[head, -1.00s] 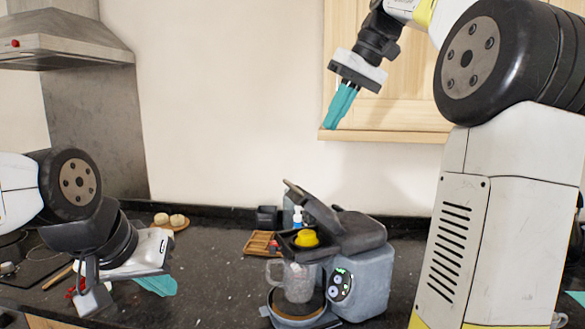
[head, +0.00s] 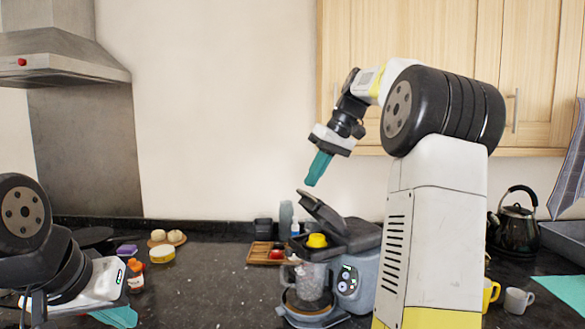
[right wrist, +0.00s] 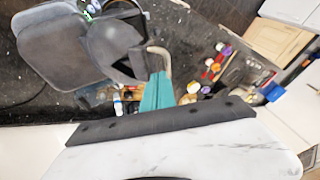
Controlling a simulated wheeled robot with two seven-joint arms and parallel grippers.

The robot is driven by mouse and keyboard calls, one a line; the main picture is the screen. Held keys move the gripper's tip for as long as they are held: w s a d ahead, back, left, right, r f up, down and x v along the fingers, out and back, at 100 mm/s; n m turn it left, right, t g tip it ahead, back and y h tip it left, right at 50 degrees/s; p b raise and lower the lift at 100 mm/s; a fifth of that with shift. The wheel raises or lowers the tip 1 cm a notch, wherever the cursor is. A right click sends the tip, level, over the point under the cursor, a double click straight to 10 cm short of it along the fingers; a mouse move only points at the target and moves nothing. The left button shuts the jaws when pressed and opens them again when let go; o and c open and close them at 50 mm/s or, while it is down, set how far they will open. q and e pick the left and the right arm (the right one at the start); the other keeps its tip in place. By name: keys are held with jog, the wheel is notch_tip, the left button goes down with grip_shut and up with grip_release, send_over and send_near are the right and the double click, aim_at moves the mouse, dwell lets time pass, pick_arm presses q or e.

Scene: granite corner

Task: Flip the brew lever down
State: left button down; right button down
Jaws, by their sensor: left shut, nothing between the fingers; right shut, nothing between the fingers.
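The grey coffee machine (head: 366,262) stands on the dark counter with its lid (head: 322,212) tilted up. A glass jug (head: 311,282) stands on its round base plate, and a yellow piece (head: 316,240) sits under the raised lid. The front panel (head: 347,280) has lit buttons; I cannot make out the brew lever. My right gripper (head: 314,180), teal-fingered, is shut and empty, a little above the raised lid. In the right wrist view its fingers (right wrist: 156,95) overlap the dark lid (right wrist: 112,48); contact cannot be told. My left gripper (head: 118,318) is shut and empty, low at the left.
A wooden tray (head: 262,253) lies left of the machine. A black kettle (head: 516,222) and mugs (head: 518,300) stand at right.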

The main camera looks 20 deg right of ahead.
jog(key=shift+s+a+f, duration=0.1)
jog(key=shift+a+f, duration=0.2)
jog(key=shift+a, duration=0.05)
jog(key=shift+s+a+f+h, duration=0.1)
jog(key=shift+a+f+h, duration=0.1)
jog(key=shift+a, duration=0.15)
jog(key=shift+s+a+f+h, duration=0.1)
jog(key=shift+a+h, duration=0.1)
jog(key=shift+a, duration=0.15)
jog(key=s+a+f+h, duration=0.1)
jog(key=a+f+h, duration=0.1)
jog(key=a+f, duration=0.2)
jog(key=s+a+f+n+t+h, duration=0.1)
jog(key=a+f+h, duration=0.2)
jog(key=f, duration=0.5)
jog(key=shift+a, duration=0.35)
jog(key=shift+f, duration=0.25)
